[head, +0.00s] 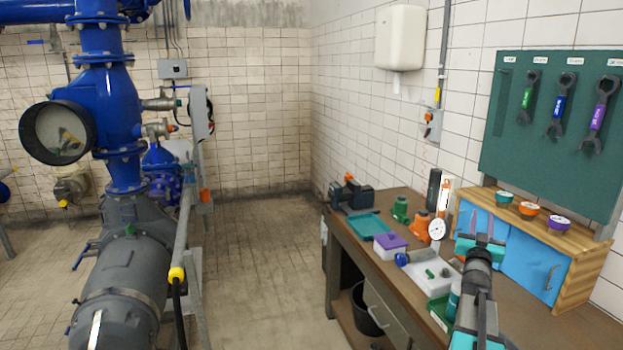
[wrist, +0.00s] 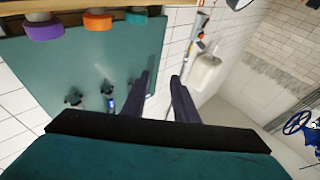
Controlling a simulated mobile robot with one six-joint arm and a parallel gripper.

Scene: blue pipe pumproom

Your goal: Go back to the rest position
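My gripper (head: 481,242) is held up over the right part of the workbench, in front of the blue cabinet. Its two fingers stand apart with nothing between them. In the wrist view, my gripper (wrist: 160,76) also shows two dark fingers with an empty gap. The wrist view is turned over, with the green tool board (wrist: 85,75) and the tape rolls on the left.
The workbench (head: 395,262) carries a vise (head: 352,195), a teal tray (head: 368,225), a purple-lidded box (head: 391,245), a white tray (head: 425,275) and a dial gauge (head: 437,229). The blue cabinet (head: 530,265) stands behind. Blue pipework (head: 108,105) is at left; floor between is clear.

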